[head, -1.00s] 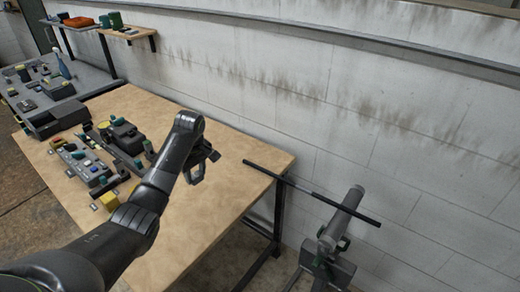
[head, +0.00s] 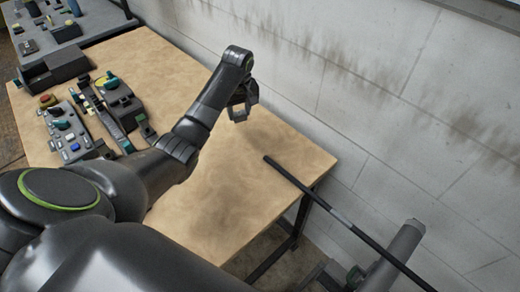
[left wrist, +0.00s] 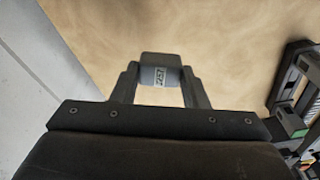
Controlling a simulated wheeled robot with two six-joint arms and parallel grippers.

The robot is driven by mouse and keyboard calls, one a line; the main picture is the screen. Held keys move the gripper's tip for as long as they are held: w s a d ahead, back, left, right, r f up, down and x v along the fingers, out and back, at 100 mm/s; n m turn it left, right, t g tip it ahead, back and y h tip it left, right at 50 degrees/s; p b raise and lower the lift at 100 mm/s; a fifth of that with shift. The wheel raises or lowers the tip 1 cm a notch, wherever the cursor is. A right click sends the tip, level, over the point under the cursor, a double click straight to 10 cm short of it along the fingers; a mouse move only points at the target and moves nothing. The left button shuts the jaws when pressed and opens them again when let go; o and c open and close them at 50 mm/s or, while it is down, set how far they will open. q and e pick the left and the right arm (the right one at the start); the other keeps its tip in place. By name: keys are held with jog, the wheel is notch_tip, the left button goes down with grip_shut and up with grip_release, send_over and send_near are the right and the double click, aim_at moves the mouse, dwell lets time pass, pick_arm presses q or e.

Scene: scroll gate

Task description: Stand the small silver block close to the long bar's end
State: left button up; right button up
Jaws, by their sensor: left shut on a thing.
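The small silver block (left wrist: 160,62) shows in the left wrist view between the fingertips of my left gripper (left wrist: 161,82). It has a small printed label on its side. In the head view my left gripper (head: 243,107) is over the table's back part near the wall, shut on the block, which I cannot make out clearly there. The long black bar (head: 305,187) has one end over the table's right part and reaches past the table's edge to the lower right. That end is to the right of and nearer than my left gripper, apart from it. My right gripper is not in view.
The wooden table (head: 235,200) is bare around the bar's end. Several control panels and dark devices (head: 68,135) fill its left side. A grey post (head: 397,250) stands by the bar beyond the table. A block wall (head: 350,80) runs along the back.

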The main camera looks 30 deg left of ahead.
pick_arm(q)
jog(key=m, duration=0.2)
jog(key=d+m, duration=0.1)
jog(key=shift+w+f, duration=0.2)
jog(key=shift+f, duration=0.1)
jog(key=m, duration=0.1)
jog(key=d+m, duration=0.1)
jog(key=m, duration=0.1)
jog(key=shift+s+r+t+h, duration=0.1)
jog(key=shift+t+h, duration=0.2)
jog(key=s+d+r+m+g+h+p, duration=0.1)
jog(key=s+d+m, duration=0.15)
jog(key=m, duration=0.85)
jog(key=s+d+r+m+h+p, duration=0.1)
jog(key=d+m, duration=0.3)
jog(key=m, duration=0.6)
notch_tip(320, 180, down, 9)
jog(key=shift+s+f+b, duration=0.1)
jog(key=shift+b, duration=0.95)
jog(key=shift+f, duration=0.45)
